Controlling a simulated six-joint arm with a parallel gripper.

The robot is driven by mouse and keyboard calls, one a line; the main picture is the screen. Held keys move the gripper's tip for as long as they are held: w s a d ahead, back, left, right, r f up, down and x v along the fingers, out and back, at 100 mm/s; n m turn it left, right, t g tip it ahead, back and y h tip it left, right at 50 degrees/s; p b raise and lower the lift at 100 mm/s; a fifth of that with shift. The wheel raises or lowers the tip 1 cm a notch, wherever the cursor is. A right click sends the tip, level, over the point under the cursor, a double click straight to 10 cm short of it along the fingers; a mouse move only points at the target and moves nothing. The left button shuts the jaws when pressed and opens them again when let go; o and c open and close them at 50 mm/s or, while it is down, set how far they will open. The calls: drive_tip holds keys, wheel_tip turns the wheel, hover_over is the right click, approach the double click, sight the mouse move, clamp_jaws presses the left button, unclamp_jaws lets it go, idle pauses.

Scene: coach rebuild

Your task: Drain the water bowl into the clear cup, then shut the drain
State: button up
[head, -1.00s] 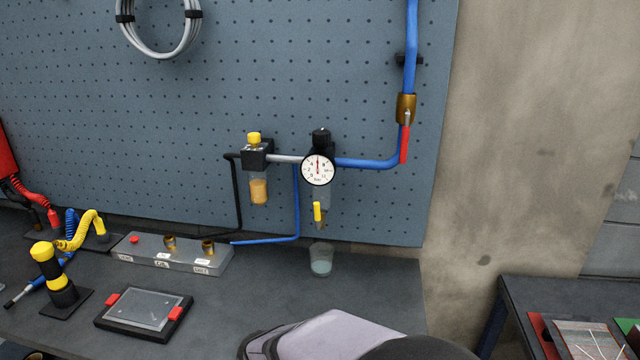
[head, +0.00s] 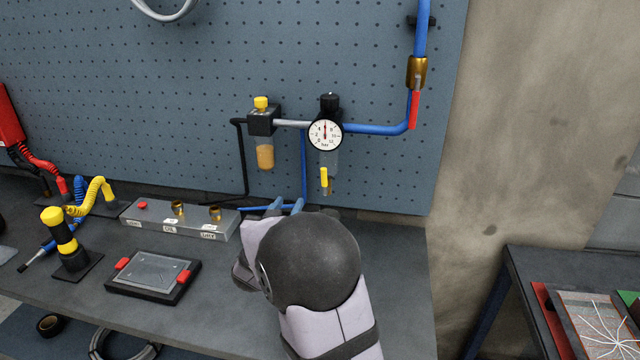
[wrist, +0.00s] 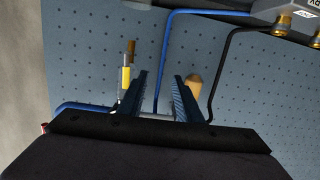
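The water bowl (head: 329,158) hangs below the round gauge; its water level is too small to tell. Its yellow drain handle (head: 324,180) stands upright beneath it, and also shows in the wrist view (wrist: 126,77), left of my fingers. My gripper (head: 286,205) is below and left of the drain in the head view. In the wrist view its two blue fingers (wrist: 162,97) are apart with nothing held between them. The clear cup is hidden in the head view now, behind my arm; earlier it stood below the drain with pale liquid low inside.
An amber bowl (head: 265,153) hangs left of the water bowl, and in the wrist view it is partly behind my right finger. Blue and black hoses run down to a grey manifold (head: 180,222). A red-handled valve (head: 415,100) is at upper right.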

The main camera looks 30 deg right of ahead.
sight(323, 179)
drive_tip(key=d+r+h, duration=0.1)
drive_tip(key=d, duration=0.2)
drive_tip(key=d+m+g+h+p, duration=0.1)
drive_tip(key=d, duration=0.2)
drive_tip(key=d+r+m+g+h+p, duration=0.1)
drive_tip(key=d, duration=0.2)
drive_tip(key=shift+w+d+r+h, duration=0.1)
drive_tip(key=shift+w+r+h, duration=0.2)
drive_tip(key=shift+r+h, duration=0.1)
drive_tip(key=shift+w+d+f, duration=0.15)
drive_tip(key=shift+w+d, duration=0.3)
drive_tip(key=shift+d, duration=0.15)
clamp_jaws()
